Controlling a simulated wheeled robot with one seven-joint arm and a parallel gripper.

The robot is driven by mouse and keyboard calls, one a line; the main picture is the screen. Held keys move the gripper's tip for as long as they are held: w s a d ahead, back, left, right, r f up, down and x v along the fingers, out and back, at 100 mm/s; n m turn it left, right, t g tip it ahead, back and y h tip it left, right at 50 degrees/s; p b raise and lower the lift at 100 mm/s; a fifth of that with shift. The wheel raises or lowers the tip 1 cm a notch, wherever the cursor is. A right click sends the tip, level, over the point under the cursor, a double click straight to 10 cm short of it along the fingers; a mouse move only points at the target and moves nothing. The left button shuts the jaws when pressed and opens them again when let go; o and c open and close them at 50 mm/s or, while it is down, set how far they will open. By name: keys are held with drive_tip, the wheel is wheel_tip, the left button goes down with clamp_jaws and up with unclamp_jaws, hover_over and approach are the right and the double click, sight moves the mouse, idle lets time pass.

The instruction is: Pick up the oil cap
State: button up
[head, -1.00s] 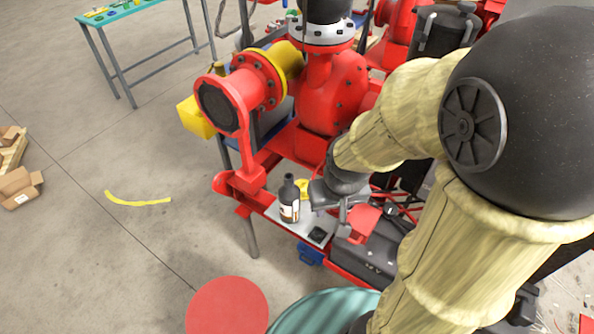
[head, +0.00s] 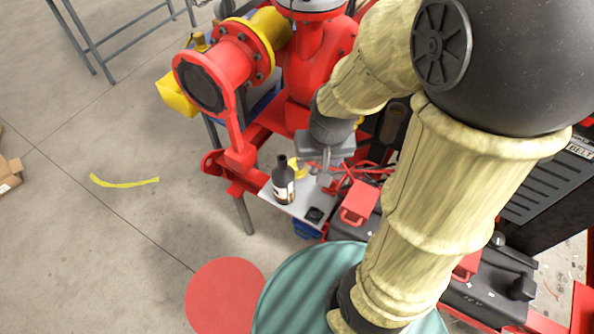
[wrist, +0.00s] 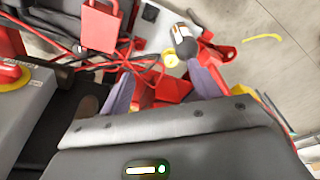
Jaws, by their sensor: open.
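A small round yellow piece, seemingly the oil cap (head: 298,168), sits on a pale tray (head: 277,201) beside a dark bottle (head: 284,186). In the wrist view the yellow cap (wrist: 171,60) lies just beyond my fingertips, near the bottle (wrist: 184,40). My gripper (head: 322,172) is right of the cap in the head view, above the tray's far right part. In the wrist view my gripper (wrist: 162,82) has its two fingers spread apart, with nothing held between them.
A small black square item (head: 314,214) lies on the tray's near corner. The red pump frame (head: 237,160) rises left of and behind the tray. Open floor lies left.

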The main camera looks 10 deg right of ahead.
drive_tip(key=w+f+m+g+b, duration=0.1)
drive_tip(key=w+f+m+b, duration=0.2)
drive_tip(key=w+f+m, duration=0.3)
drive_tip(key=w+f+m+g+b, duration=0.1)
drive_tip(key=w+f+m+b, duration=0.2)
drive_tip(key=w+m, duration=1.1)
wheel_tip(320, 180, down, 3)
drive_tip(key=m, duration=0.6)
drive_tip(key=shift+w+f+m+g+b, duration=0.2)
drive_tip(key=shift+m+g+b, duration=0.1)
drive_tip(key=shift+m, duration=0.1)
wheel_tip(320, 180, down, 12)
drive_tip(key=shift+f, duration=0.1)
drive_tip(key=shift+f+p, duration=0.4)
drive_tip(key=shift+f, duration=2.2)
